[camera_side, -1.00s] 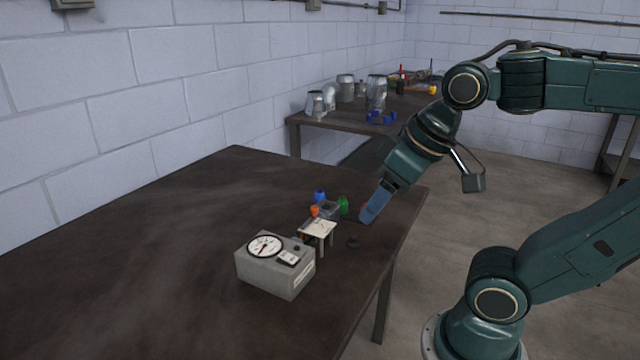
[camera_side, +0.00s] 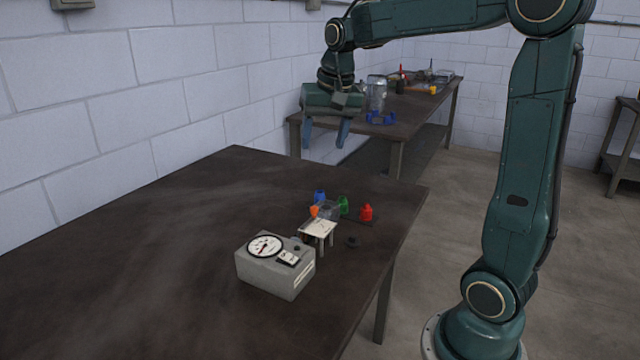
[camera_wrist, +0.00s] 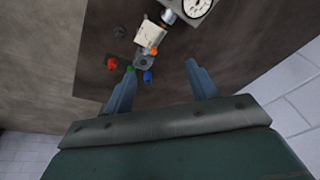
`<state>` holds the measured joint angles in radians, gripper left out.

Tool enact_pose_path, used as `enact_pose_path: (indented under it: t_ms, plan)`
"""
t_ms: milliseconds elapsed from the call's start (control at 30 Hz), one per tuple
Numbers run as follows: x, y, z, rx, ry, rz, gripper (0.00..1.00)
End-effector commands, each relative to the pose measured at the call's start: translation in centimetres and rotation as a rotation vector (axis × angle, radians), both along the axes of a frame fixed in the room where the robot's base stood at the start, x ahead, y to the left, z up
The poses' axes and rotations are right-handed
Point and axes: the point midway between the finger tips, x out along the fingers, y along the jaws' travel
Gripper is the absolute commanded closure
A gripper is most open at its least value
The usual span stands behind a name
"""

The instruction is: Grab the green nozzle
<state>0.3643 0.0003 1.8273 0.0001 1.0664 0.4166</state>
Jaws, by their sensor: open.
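The green nozzle (camera_side: 343,205) stands on the dark table between the blue nozzle (camera_side: 320,196) and the red nozzle (camera_side: 367,212). An orange nozzle (camera_side: 314,211) is nearer the small white stand. My gripper (camera_side: 325,142) is open and empty, pointing down well above the table's far side, apart from the nozzles. In the wrist view, the green nozzle (camera_wrist: 130,69) shows beside the tip of the left finger of my gripper (camera_wrist: 161,80), partly covered by it. The blue nozzle (camera_wrist: 148,76) shows between the fingers.
A grey gauge box (camera_side: 276,265) with a dial sits in front of the nozzles, beside the small white stand (camera_side: 318,229). A small dark knob (camera_side: 353,242) lies to the right. A back table (camera_side: 410,112) holds metal ducts and tools. The dark table's (camera_side: 150,245) left part is clear.

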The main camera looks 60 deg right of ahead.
Motion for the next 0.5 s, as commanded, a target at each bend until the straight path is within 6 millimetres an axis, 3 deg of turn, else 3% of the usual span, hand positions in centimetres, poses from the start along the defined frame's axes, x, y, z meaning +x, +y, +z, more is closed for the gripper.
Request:
enact_pose_path:
  t_ms: [200,500]
  plan:
    - [3.2,-5.0,-1.9,0.04,0.044,-0.168,0.43]
    - [6.0,-12.3,-5.7,0.092,0.099,-0.397,0.43]
